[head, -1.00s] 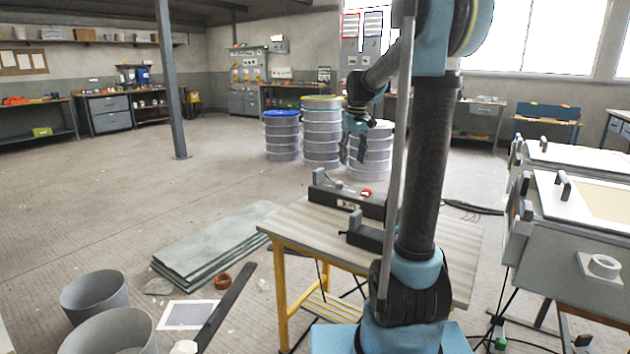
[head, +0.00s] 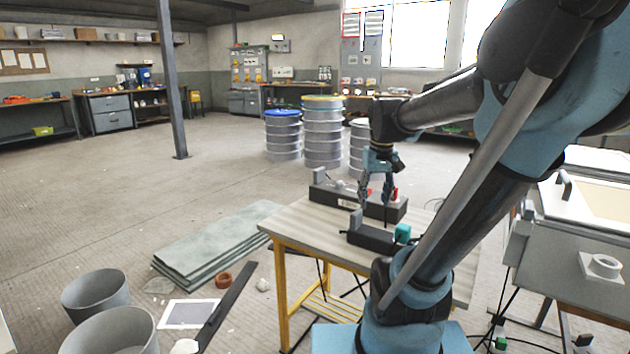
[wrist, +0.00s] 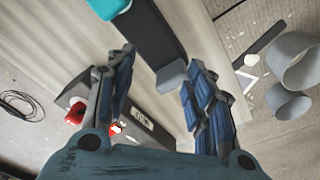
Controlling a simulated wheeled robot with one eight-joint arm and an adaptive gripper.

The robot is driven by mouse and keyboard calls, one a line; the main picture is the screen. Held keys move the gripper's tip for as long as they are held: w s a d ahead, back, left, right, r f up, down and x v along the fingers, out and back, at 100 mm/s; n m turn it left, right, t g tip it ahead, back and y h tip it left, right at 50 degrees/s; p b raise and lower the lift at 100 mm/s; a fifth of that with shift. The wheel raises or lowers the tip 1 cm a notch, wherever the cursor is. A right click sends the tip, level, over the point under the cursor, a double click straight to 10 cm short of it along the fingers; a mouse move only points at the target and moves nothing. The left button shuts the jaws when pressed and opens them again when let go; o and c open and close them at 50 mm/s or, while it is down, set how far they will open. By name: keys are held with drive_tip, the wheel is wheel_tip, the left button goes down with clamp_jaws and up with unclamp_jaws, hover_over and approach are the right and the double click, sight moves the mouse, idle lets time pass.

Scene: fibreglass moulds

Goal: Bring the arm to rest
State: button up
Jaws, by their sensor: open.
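My gripper (head: 375,203) is open and empty, pointing down above the work table (head: 300,228). In the wrist view, the two blue-grey fingers of my gripper (wrist: 160,62) stand apart with nothing between them. Below it on the table is a long dark block (head: 335,196) with a grey upright piece and red parts. A smaller dark block (head: 368,238) with a teal piece (head: 403,233) lies nearer to me. The teal piece also shows at the top of the wrist view (wrist: 108,8). My arm hides the table's right side.
A white-topped grey cabinet (head: 545,250) stands close to my arm on the right. Drums (head: 322,135) stand behind the table. Green-grey sheets (head: 215,245), buckets (head: 95,292) and a dark strip (head: 228,300) lie left of it. The floor at far left is open.

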drive_tip(key=s+d+f+m, duration=0.1)
drive_tip(key=s+f, duration=1.1)
drive_tip(key=s, duration=0.1)
drive_tip(key=shift+s+d+t, duration=0.15)
drive_tip(key=shift+d+t, duration=0.15)
drive_tip(key=shift+t, duration=0.1)
drive_tip(key=shift+f, duration=0.1)
